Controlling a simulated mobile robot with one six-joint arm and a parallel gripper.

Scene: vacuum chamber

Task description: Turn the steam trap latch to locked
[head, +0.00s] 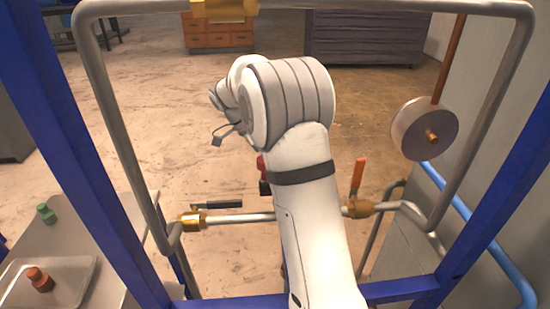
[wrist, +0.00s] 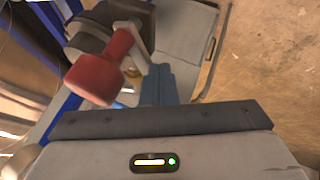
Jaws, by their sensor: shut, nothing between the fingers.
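I cannot tell for sure which part is the steam trap latch. A red knob or handle (wrist: 95,80) with a narrower red neck shows in the wrist view, left of my gripper (wrist: 159,72) and apart from it in the picture. A small red piece (head: 261,166) with black below it shows at the left edge of my arm in the head view; it may be the same part. My gripper's fingers are together and empty. In the head view my arm hides the gripper and what is behind it.
Grey pipework (head: 105,95) frames the area. A horizontal pipe (head: 245,217) carries a brass valve with a black lever (head: 217,204) and one with an upright orange lever (head: 358,176). A round grey disc (head: 425,128) hangs at right. Blue posts (head: 75,140) stand nearby; open floor lies beyond.

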